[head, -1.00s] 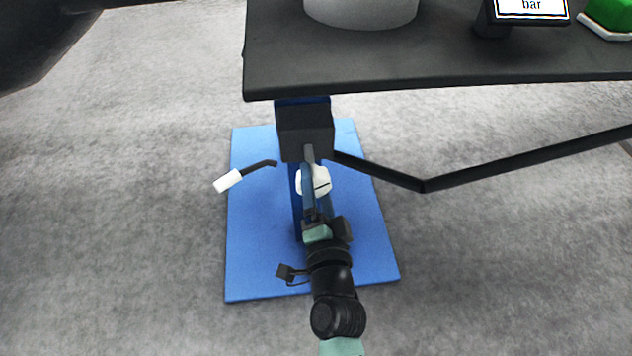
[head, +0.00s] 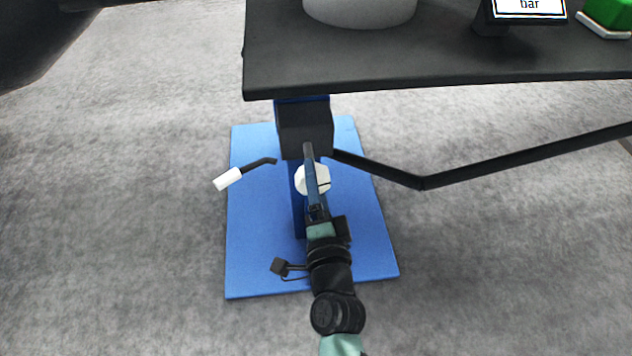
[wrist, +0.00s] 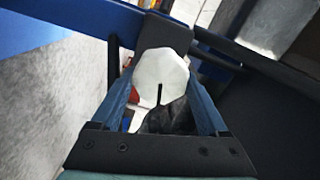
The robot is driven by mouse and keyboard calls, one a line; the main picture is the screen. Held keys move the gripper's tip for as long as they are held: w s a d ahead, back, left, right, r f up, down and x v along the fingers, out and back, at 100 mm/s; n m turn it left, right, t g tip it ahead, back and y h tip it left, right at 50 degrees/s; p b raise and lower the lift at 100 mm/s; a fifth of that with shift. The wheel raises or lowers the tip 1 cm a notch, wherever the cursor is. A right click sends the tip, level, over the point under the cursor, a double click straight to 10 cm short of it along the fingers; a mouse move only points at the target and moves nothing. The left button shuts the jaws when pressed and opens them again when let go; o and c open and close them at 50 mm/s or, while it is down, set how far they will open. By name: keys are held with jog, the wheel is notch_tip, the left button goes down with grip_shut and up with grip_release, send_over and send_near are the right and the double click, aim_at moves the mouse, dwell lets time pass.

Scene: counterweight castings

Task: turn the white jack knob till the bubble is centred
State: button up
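The white jack knob (head: 305,182) is many-sided with a dark line on its face, below a dark block on the blue post. My gripper (head: 309,165) is at it, one finger crossing in front of it in the head view. In the wrist view the knob (wrist: 160,68) sits between the two blue fingers (wrist: 160,75), which lie close along both its sides and look shut on it. Its dark line points down between the fingers. I cannot make out a bubble in either view.
A dark tabletop (head: 420,65) overhangs the knob, bearing a grey round casting (head: 360,10), a "bar" sign (head: 530,8) and a green thing (head: 610,14). A white-ended lever (head: 228,180) juts left and a black bent rod (head: 420,184) right. The blue base plate (head: 255,250) lies on open grey floor.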

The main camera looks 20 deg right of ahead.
jog(key=shift+o, duration=1.4)
jog(key=v, duration=1.3)
jog(key=shift+w+r, duration=0.1)
